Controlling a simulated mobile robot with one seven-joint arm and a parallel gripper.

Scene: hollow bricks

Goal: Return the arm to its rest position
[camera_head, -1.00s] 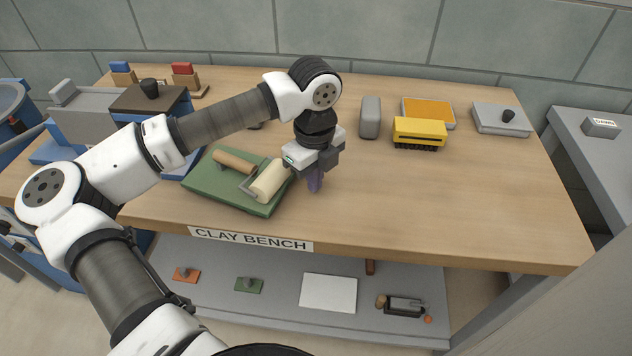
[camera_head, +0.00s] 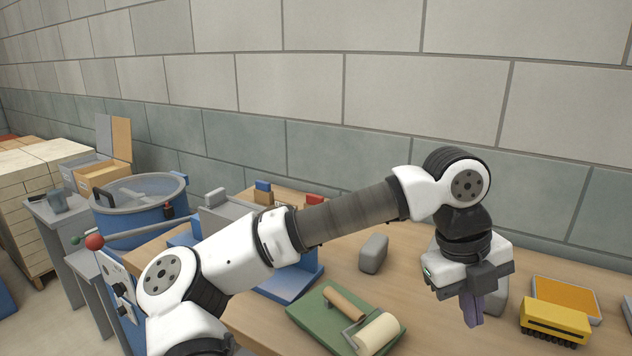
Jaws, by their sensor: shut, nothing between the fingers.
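My gripper (camera_head: 473,318) hangs from my bent arm at the right of the head view, fingers pointing down. Its purple fingers are together with nothing between them. It is over the wooden bench, to the right of the green tray and left of the yellow brush. A grey block stands partly hidden behind the fingers. The arm stretches from the lower left across the bench.
A green tray (camera_head: 309,312) with a cream roller (camera_head: 377,334) lies below the arm. A yellow brush (camera_head: 555,318), an orange-topped pad (camera_head: 566,294) and a grey block (camera_head: 373,253) are on the bench. A blue tub (camera_head: 145,225) and stacked pallets (camera_head: 30,215) stand left.

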